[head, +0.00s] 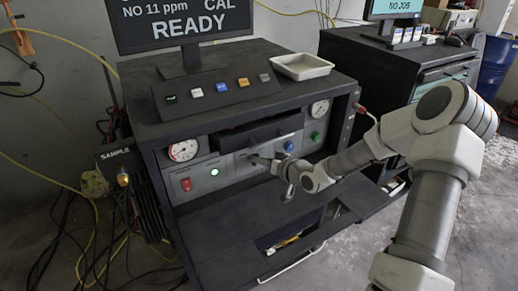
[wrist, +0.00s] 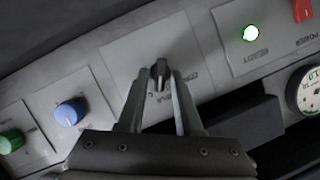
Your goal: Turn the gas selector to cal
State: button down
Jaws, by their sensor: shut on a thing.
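The gas selector is a small black knob (wrist: 160,70) on a pale plate (wrist: 150,40) in the middle of the grey panel. My gripper (wrist: 159,80) is shut on it, with one finger on each side in the wrist view. The knob's pointer runs nearly upright in that view. The lettering around it is partly hidden by the fingers and too blurred to read fully. In the head view my gripper (head: 262,162) reaches the panel from the right and largely hides the knob.
A blue knob (wrist: 70,112) and a green knob (wrist: 10,142) sit beside the selector. A lit green button (wrist: 251,33), a red switch (head: 186,184) and gauges (head: 184,150) share the panel. The monitor (head: 180,22) reads CAL and READY.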

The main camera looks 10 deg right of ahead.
jog(key=shift+d+f+m+y+p, duration=0.15)
jog(key=shift+m+y+p, duration=0.95)
jog(key=shift+m+p, duration=0.45)
jog(key=c, duration=0.9)
grip_release()
jog(key=shift+d, duration=0.1)
jog(key=p+v, duration=0.1)
jog(key=v, duration=1.6)
jog(key=shift+s, duration=0.2)
